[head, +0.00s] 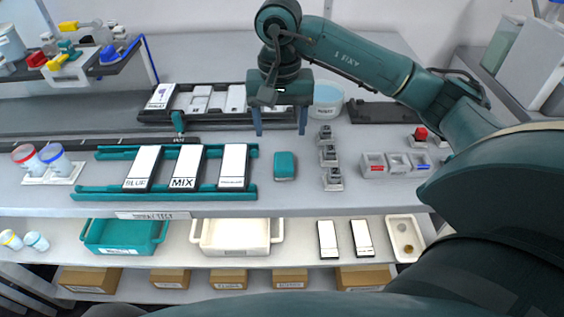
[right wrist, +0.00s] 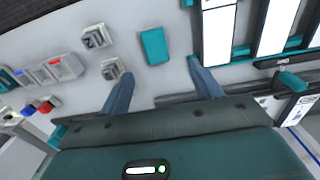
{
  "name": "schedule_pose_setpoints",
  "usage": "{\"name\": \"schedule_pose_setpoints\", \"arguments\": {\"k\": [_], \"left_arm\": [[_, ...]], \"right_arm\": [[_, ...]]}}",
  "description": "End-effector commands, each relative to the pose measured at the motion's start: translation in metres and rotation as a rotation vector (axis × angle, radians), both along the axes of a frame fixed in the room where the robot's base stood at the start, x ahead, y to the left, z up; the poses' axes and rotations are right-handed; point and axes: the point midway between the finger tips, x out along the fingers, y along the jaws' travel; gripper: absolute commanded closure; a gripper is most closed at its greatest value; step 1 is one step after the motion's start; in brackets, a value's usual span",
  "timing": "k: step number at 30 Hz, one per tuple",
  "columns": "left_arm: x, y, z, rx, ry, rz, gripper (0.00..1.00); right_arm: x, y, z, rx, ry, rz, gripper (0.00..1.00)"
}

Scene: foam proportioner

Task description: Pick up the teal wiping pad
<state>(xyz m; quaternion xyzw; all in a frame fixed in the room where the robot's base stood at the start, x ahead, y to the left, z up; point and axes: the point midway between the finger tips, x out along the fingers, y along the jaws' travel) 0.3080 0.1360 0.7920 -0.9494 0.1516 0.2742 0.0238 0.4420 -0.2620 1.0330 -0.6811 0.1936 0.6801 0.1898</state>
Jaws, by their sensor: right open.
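The teal wiping pad (head: 285,166) lies flat on the grey bench, between the right-hand white block of the teal rack and a column of small grey holders. It also shows in the right wrist view (right wrist: 155,46), beyond the fingertips. My right gripper (head: 280,132) is open and empty, with its two blue fingers pointing down, above and behind the pad in the head view. In the right wrist view the gap between the fingers (right wrist: 160,62) faces the pad, and neither finger touches it. My left gripper is not in view.
The teal rack (head: 90,192) holds white blocks, one labelled MIX (head: 184,167), left of the pad. Small grey holders (head: 332,180) stand close on its right. A round tub (head: 327,98) and a dark tray (head: 150,117) are behind. The bench in front of the pad is clear.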

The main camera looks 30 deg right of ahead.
Motion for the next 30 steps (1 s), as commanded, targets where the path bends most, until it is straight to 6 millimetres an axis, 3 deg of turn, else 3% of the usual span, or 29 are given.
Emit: {"name": "schedule_pose_setpoints", "arguments": {"k": [6, 14, 21, 30], "left_arm": [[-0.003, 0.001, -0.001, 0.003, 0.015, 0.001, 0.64], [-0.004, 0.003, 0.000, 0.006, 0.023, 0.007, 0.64], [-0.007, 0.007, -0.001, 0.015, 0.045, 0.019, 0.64], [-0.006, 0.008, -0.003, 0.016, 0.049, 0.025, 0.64]], "right_arm": [[-0.001, 0.000, -0.038, 0.003, 0.004, -0.001, 0.36], [-0.004, -0.001, -0.057, 0.004, 0.005, -0.001, 0.36], [-0.008, -0.004, -0.092, 0.005, 0.004, -0.001, 0.36], [-0.007, -0.004, -0.101, 0.005, -0.001, -0.001, 0.36]]}}
